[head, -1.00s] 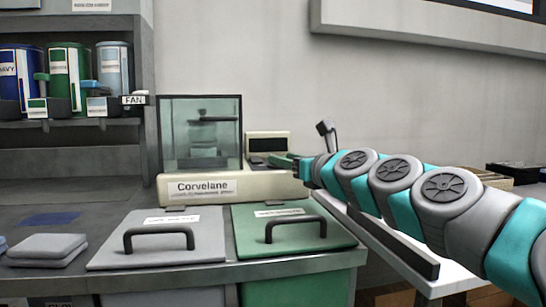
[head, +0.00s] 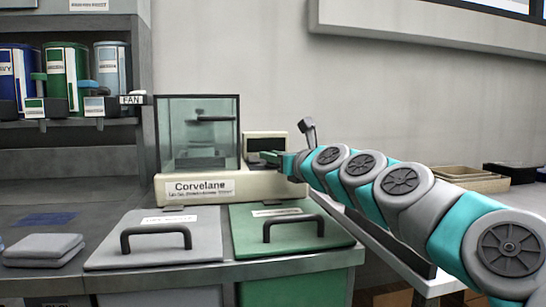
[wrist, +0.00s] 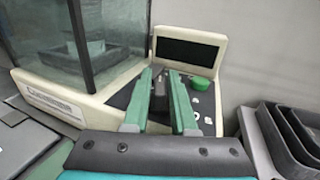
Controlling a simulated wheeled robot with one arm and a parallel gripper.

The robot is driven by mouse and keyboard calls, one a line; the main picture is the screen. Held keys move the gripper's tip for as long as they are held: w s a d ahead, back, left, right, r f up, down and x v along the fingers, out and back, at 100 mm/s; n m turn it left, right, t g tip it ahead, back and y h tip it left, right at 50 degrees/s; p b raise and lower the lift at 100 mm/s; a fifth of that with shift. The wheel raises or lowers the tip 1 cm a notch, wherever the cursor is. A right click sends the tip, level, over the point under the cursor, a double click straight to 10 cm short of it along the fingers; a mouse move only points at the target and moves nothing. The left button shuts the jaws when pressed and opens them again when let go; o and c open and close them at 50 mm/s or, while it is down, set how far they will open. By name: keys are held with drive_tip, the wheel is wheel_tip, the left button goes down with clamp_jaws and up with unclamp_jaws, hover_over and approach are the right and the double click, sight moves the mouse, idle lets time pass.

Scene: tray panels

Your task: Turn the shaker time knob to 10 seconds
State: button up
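A cream machine labelled Corvelane (head: 250,185) stands on the bench with a glass box on its left and a small dark display (wrist: 188,52) at its back right. In the wrist view, a round green knob (wrist: 201,84) sits on the dark panel below the display; I cannot read any time marks by it. The knob is to the right of the right fingertip, outside the fingers. In the head view, my gripper (head: 270,156) is in front of the display and hides the panel.
The glass box (head: 198,135) stands close to the left of my gripper. White marks or small buttons (wrist: 195,100) lie below the knob. Dark trays (wrist: 285,140) are to the right. Grey and green handled lids (head: 290,240) lie in front of the machine.

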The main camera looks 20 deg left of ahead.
clamp_jaws()
drive_tip(key=shift+r+m+t+h+p, duration=0.25)
drive_tip(key=shift+m+t+h+p, duration=0.45)
drive_tip(key=shift+p, duration=1)
drive_tip(key=m+t+h+p, duration=0.2)
drive_tip(key=h+p, duration=0.1)
drive_tip(key=p, duration=0.1)
drive_tip(key=shift+s+a+f+t, duration=0.1)
drive_tip(key=shift+t, duration=0.2)
drive_tip(key=m+t+h, duration=0.1)
drive_tip(key=h, duration=0.1)
drive_tip(key=m+h, duration=0.2)
drive_tip(key=m+t+h, duration=0.1)
drive_tip(key=shift+a+f+t+h+p, duration=0.1)
drive_tip(key=shift+f+t+h+p, duration=0.2)
drive_tip(key=shift+h+p, duration=0.1)
drive_tip(key=m+h, duration=0.2)
drive_tip(key=h, duration=0.1)
drive_tip(key=m+h, duration=0.2)
drive_tip(key=h, duration=0.1)
drive_tip(key=shift+r+m+h, duration=0.15)
drive_tip(key=shift+m+h, duration=0.25)
drive_tip(key=shift+d+r+m+h, duration=0.2)
drive_tip(key=shift+m+h, duration=0.1)
drive_tip(key=shift+h, duration=0.2)
drive_tip(key=shift+o, duration=2)
unclamp_jaws()
drive_tip(key=shift+f, duration=0.15)
